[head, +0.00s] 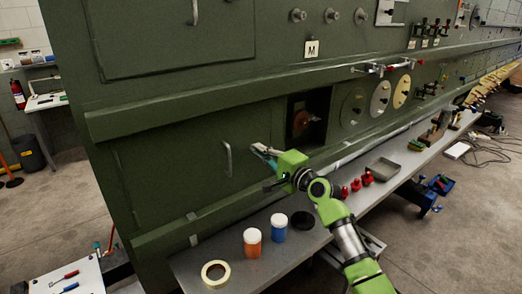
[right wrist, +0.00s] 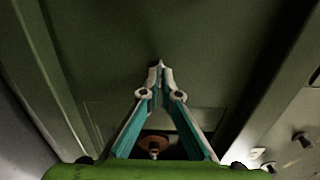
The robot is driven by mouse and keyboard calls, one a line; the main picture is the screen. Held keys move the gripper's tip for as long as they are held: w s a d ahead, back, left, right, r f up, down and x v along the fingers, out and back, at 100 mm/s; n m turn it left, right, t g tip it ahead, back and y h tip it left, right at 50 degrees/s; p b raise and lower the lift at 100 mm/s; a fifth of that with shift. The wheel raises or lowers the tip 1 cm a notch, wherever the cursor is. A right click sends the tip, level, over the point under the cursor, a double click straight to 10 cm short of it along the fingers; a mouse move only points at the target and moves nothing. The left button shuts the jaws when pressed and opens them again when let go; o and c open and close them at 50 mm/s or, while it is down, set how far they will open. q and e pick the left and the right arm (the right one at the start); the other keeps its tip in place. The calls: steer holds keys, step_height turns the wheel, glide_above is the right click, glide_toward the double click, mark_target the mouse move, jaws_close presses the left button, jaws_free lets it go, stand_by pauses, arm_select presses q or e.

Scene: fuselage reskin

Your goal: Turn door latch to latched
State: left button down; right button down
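The green fuselage side has a lower door panel (head: 190,170) with a pale curved handle (head: 227,158). My right gripper (head: 256,149) is at the right edge of this panel, right of the handle and close to the skin. In the right wrist view its two teal-lined fingers (right wrist: 160,68) come together at the tips against the dark green surface. I cannot make out a latch at or between the tips; it may be hidden by the gripper. My left gripper is not in view.
An open square recess (head: 308,118) with a brown round part (head: 301,122) is right of my gripper. Below, a grey bench (head: 235,275) holds a tape roll (head: 215,273), an orange jar (head: 252,244), a blue jar (head: 278,228), red fittings and a tray (head: 383,169).

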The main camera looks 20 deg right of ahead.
stand_by(0.3)
steer(key=c, duration=2.3)
jaws_free()
steer(key=v, duration=1.2)
